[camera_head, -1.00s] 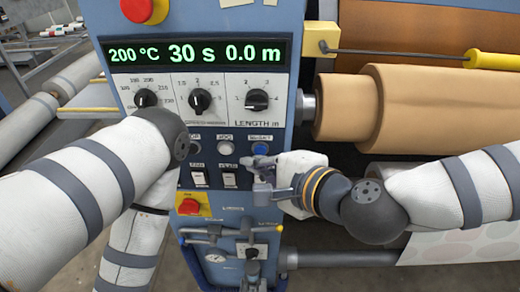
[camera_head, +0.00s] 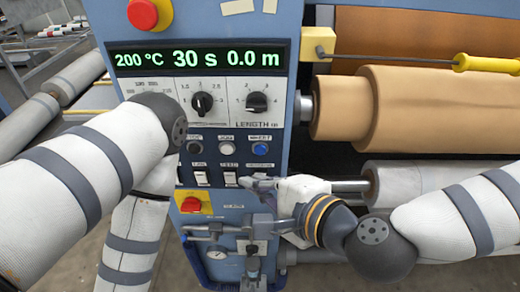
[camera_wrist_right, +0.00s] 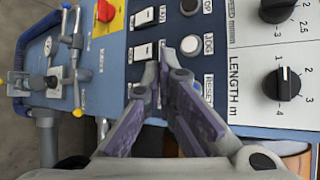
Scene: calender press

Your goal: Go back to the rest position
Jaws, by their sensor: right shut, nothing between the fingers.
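My right gripper (camera_head: 250,183) is in front of the blue control panel (camera_head: 290,55), by the lower switch row. Its fingers are together and empty; they also show in the right wrist view (camera_wrist_right: 158,78), pointing at the panel near the white rocker switches (camera_wrist_right: 143,52) and the JOG button (camera_wrist_right: 190,45). I cannot tell whether the tips touch the panel. The display (camera_head: 196,59) reads 200 °C, 30 s and 0.0 m. My left arm bends in front of the panel's left edge; its gripper is out of view.
A red stop button (camera_head: 143,14) sits at the top and another (camera_head: 190,205) on a yellow plate lower down. Valve handles and pipes (camera_head: 236,229) stick out below my right gripper. Large rolls (camera_head: 420,110) lie right of the panel.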

